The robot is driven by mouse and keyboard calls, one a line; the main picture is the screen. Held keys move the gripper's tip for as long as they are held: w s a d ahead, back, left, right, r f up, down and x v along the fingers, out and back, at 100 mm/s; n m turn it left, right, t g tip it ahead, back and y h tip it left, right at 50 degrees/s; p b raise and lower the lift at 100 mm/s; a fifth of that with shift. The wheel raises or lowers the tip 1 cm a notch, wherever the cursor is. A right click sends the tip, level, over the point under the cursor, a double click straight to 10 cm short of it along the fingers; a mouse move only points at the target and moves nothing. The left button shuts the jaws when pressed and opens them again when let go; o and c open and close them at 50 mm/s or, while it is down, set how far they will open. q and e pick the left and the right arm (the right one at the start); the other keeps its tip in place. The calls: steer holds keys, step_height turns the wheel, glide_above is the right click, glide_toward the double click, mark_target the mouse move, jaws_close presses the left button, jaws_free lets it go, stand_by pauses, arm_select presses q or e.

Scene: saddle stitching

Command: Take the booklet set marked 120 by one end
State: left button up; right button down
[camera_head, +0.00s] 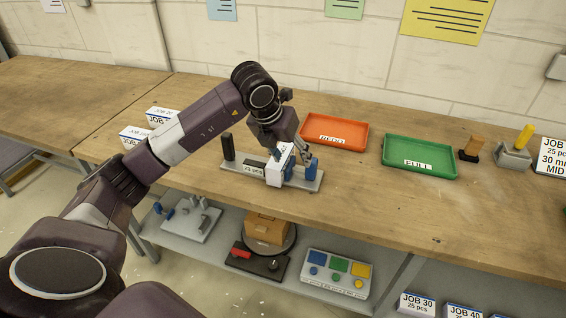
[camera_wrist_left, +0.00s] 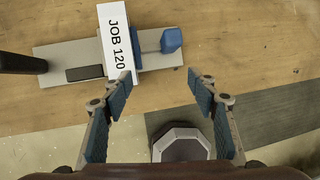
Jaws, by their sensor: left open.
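The white booklet set marked JOB 120 (camera_wrist_left: 113,45) sits in a grey fixture (camera_wrist_left: 60,58) with a blue clamp part (camera_wrist_left: 171,40). In the head view the booklet set (camera_head: 276,172) stands on the fixture near the table's front edge, partly hidden by my left arm. My left gripper (camera_wrist_left: 162,88) is open and empty. Its left fingertip is close to the near end of the booklet set, which lies left of the gap between the fingers. I cannot tell whether they touch. In the head view my left gripper (camera_head: 292,150) is just above the fixture. My right gripper is not in view.
An orange tray (camera_head: 335,119) labelled REDO and a green tray (camera_head: 450,158) labelled FULL lie behind to the right. A dark post (camera_head: 228,148) rises at the fixture's left end. Several job boxes stand at left. A lower shelf (camera_head: 200,255) holds devices. The front right tabletop is clear.

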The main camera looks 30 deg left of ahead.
mark_target(273, 168)
arm_select(q)
steer(key=a, duration=0.1)
steer(key=a+y, duration=0.1)
steer(key=a, duration=0.1)
steer(key=a+r+n+y, duration=0.1)
steer(key=shift+s+a+r, duration=0.1)
steer(key=shift+s+a, duration=0.15)
steer(key=shift+a, duration=0.15)
steer(key=shift+a+f+g, duration=0.2)
steer(key=shift+f+g, duration=0.05)
steer(key=shift+g, duration=0.05)
steer(key=p+x, duration=0.1)
steer(key=x, duration=0.2)
steer(key=w+p+x, duration=0.1)
steer(key=p+x, duration=0.1)
steer(key=x, duration=0.1)
steer(key=shift+w+a+r, duration=0.1)
steer(key=shift+w+a+f, duration=0.1)
steer(key=shift+w+f, duration=0.1)
steer(key=shift+f, duration=0.25)
steer(key=shift+r, duration=0.1)
jaws_close()
